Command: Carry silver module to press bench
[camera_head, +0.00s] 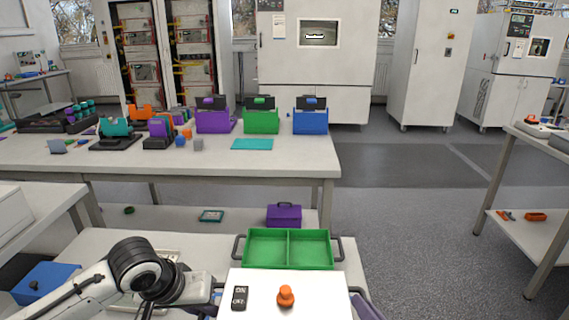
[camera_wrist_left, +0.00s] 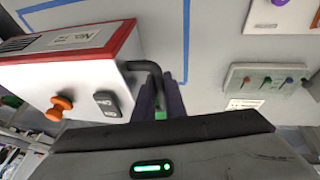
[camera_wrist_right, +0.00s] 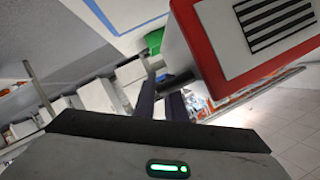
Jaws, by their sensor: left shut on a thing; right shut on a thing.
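The silver module (camera_head: 262,289) is a pale box at the bottom middle of the head view, with an orange knob and a dark switch block on top. In the left wrist view the module (camera_wrist_left: 75,82) shows a red-edged panel with a label. In the right wrist view the module (camera_wrist_right: 225,55) shows a red edge and a black striped grille. My left gripper (camera_wrist_left: 162,100) is shut on its dark side handle (camera_wrist_left: 150,68). My right gripper (camera_wrist_right: 160,98) is shut on the opposite handle (camera_wrist_right: 178,80). Whether its underside touches anything is hidden. No press bench is clearly identifiable.
A green two-compartment tray (camera_head: 289,249) with black handles lies just beyond the module. A long bench (camera_head: 120,162) with coloured boxes stands farther back. Another bench (camera_head: 540,145) stands at right, with open grey floor (camera_head: 420,230) between. Blue tape (camera_wrist_left: 186,45) marks a surface below.

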